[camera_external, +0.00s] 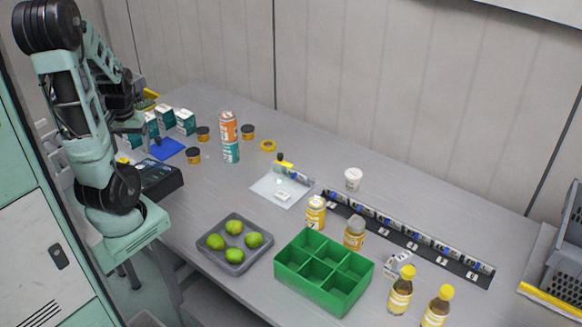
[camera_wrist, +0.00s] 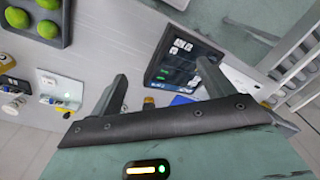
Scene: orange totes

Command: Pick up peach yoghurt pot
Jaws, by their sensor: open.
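A small white pot (camera_external: 353,179) with faint print, which looks like the yoghurt pot, stands upright on the table right of centre in the external view. Its flavour is too small to read. My arm is folded at the far left of the external view, well away from the pot. The fingers are hard to make out there.
A black device (camera_external: 158,177) sits near my arm. A grey tray of limes (camera_external: 240,268), a green divided crate (camera_external: 318,304), jars and bottles stand at the front.

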